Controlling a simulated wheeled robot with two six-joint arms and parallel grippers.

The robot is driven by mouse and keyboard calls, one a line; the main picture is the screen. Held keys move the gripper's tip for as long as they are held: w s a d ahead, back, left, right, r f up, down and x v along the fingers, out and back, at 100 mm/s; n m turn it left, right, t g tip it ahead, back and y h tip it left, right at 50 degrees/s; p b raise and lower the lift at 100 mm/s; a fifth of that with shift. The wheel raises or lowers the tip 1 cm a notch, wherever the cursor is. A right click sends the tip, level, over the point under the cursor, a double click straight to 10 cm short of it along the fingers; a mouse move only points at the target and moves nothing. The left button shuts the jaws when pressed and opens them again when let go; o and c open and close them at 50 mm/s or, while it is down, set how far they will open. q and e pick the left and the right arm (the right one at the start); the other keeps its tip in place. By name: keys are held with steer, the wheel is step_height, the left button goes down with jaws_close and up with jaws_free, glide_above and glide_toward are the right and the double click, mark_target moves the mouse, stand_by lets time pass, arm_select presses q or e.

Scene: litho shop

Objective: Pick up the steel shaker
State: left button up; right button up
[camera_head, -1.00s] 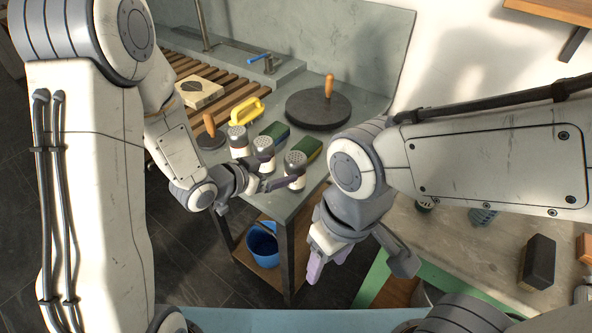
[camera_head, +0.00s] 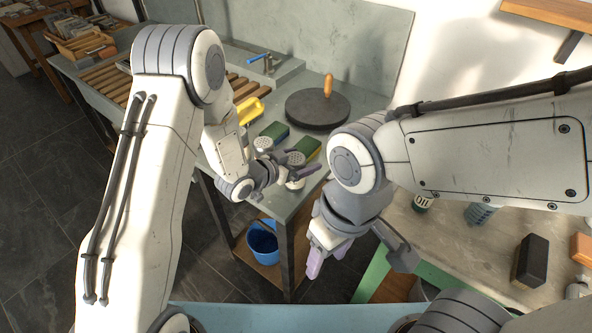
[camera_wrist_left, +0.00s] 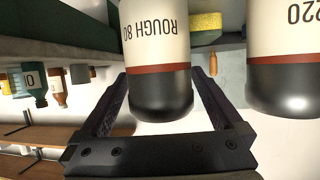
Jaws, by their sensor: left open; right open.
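Shakers with perforated grey metal lids stand near the front edge of the grey bench. The front one (camera_head: 293,158) is partly hidden by my left gripper (camera_head: 298,168). In the left wrist view, upside down, a shaker labelled "ROUGH 80" (camera_wrist_left: 155,40) with a dark shiny lid stands between the open fingers of my left gripper (camera_wrist_left: 158,88). No grip on it shows. A second shaker (camera_head: 263,143) is just left; one labelled "220" (camera_wrist_left: 285,40) shows in the wrist view. My right gripper (camera_head: 360,255) hangs open and empty, lower right of the bench.
Green-and-yellow sponges (camera_head: 308,149) stand close behind the shakers. A black disc with a wooden handle (camera_head: 318,108) lies farther back. A blue bucket (camera_head: 263,242) is on the shelf below. A second table (camera_head: 460,245) holds a dark block (camera_head: 531,262) at right.

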arm_select(q)
steer(key=shift+w+d+f, duration=0.1)
steer(key=shift+w, duration=0.05)
steer(key=c, duration=1.5)
steer(key=shift+r, duration=0.75)
step_height(320, 180, up, 2)
steer(key=shift+r, duration=0.2)
steer(key=shift+s+d+r+b, duration=0.3)
steer(key=shift+s+r+b, duration=0.9)
steer(key=shift+s+b, duration=0.75)
steer(key=shift+s+d+r+b, duration=0.25)
steer(key=shift+s+r+b, duration=0.95)
steer(key=shift+s+b, duration=0.7)
steer(key=shift+s+d+r+b, duration=0.3)
steer(key=shift+s+r+b, duration=0.9)
steer(key=shift+s+b, duration=0.75)
